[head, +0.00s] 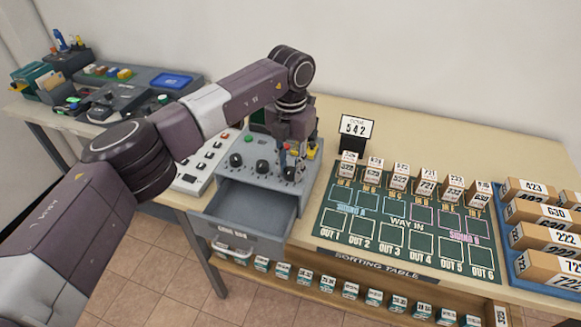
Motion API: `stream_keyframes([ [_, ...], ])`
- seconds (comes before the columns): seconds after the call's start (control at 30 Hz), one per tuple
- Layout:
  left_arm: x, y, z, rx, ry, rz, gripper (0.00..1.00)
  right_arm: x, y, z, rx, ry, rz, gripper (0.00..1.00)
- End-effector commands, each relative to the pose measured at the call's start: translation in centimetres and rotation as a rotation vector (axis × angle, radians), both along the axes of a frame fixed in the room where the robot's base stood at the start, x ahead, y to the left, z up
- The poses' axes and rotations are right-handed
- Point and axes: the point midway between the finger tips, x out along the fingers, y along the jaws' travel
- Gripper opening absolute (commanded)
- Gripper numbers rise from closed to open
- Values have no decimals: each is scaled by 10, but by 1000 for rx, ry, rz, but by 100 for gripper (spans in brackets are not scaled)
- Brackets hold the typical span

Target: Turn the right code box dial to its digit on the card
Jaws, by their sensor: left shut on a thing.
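The grey code box (240,181) stands on the table at centre, with a row of three dark dials on its sloped face. The left dial (236,160) and middle dial (262,167) are uncovered. The right dial (289,174) is at my left gripper (291,160), which comes down from above and is shut on it. The fingers partly hide it, and the digits are too small to read. The white code card (355,127) stands upright behind the sorting board and reads 542. My right gripper is out of view.
The code box drawer (238,219) is pulled open and looks empty. The green sorting board (406,226) with several small numbered boxes lies to the right. A blue tray (512,262) of numbered parcels is at far right. A grey panel with knobs (200,165) stands left of the code box.

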Motion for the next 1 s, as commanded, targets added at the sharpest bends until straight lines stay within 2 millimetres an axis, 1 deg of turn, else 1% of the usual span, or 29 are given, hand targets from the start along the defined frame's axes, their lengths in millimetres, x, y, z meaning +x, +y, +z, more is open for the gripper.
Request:
stream_keyframes([
  [0.1,0,1,-1,2,-1,-52,0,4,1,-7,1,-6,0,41],
  [0.27,1,1,-2,2,-2,-164,0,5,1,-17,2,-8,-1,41],
  [0.5,1,1,-1,2,-2,-386,0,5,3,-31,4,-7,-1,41],
  [1.0,1,1,1,1,-1,-860,0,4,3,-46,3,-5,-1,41],
])
